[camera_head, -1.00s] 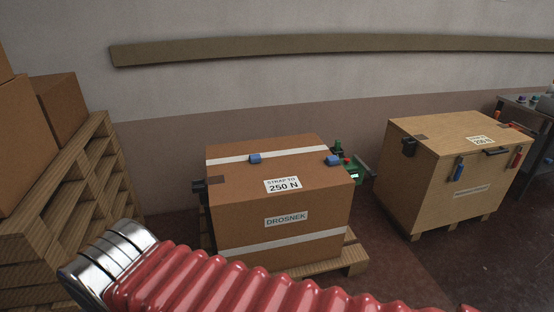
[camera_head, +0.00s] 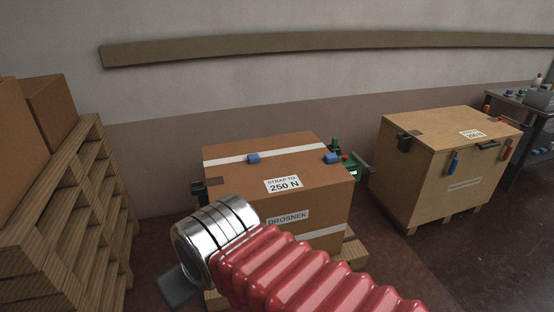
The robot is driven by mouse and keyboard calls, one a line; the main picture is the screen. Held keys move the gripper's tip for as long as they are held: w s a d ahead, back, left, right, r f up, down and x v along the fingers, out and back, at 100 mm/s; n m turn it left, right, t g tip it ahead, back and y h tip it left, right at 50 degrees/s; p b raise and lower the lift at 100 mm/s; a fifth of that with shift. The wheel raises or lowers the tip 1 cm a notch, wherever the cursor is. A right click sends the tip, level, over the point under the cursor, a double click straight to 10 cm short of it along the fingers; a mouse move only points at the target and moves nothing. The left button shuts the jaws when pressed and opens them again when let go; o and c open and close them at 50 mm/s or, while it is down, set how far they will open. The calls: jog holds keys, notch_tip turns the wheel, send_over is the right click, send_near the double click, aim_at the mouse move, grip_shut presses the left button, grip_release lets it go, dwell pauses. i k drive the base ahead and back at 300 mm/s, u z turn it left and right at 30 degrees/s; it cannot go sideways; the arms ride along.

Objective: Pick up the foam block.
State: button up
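I cannot pick out a foam block with certainty in this view. Two small blue blocks lie on the white strap across the top of the brown carton, one left of the middle (camera_head: 253,158) and one near the right edge (camera_head: 332,158); their material is unclear. My arm, with a red ribbed sleeve and silver rings, reaches in from the bottom and covers the carton's lower left. A dark grey part of my gripper (camera_head: 179,288) shows past the rings at lower left. Its fingers cannot be made out, nor whether it holds anything.
The carton (camera_head: 325,205), marked DROSNEK and 250 N, sits on a wooden pallet (camera_head: 352,253). Stacked pallets (camera_head: 75,210) with brown boxes (camera_head: 50,105) stand at left. A wooden crate (camera_head: 430,175) and a dark bench (camera_head: 520,105) stand at right. Dark floor between carton and crate is clear.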

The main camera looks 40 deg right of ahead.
aim_at(252, 158)
jog(key=z, duration=0.3)
jog(key=i, duration=1.5)
jog(key=z, duration=0.05)
